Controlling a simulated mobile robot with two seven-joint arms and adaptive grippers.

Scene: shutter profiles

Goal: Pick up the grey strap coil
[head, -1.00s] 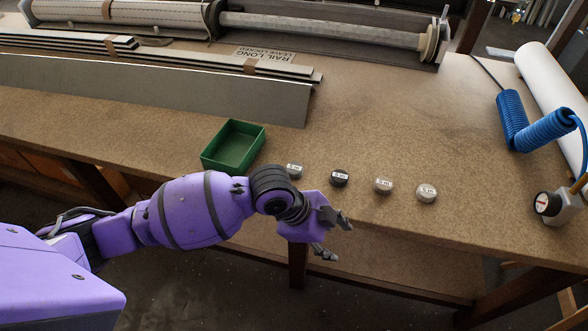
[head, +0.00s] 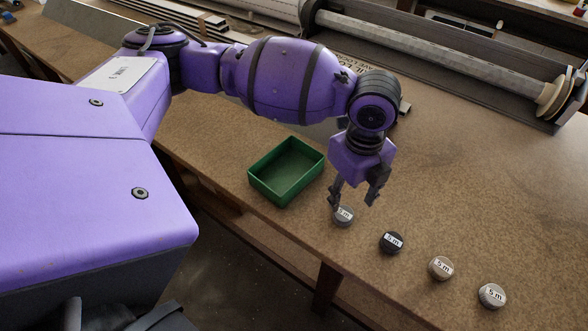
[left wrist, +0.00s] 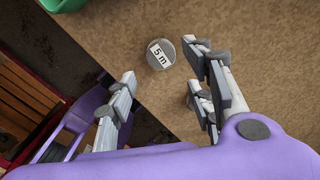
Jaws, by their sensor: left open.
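A grey strap coil (head: 344,216) with a white "5 m" label lies on the brown bench, right of the green tray (head: 262,190). My left gripper (head: 354,201) is open and points down just above it. One fingertip covers part of the coil in the head view. In the left wrist view the grey coil (left wrist: 160,53) shows just beyond the gap between the open fingers (left wrist: 161,75), close to the right-hand ones. The gripper is empty. I cannot tell whether a fingertip touches the coil. My right gripper is not in view.
A dark coil (head: 391,242), a beige coil (head: 441,267) and a pale coil (head: 492,295) lie in a row to the right. The tray is empty. A long roller machine (head: 440,50) stands at the back. The bench's front edge is close to the coils.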

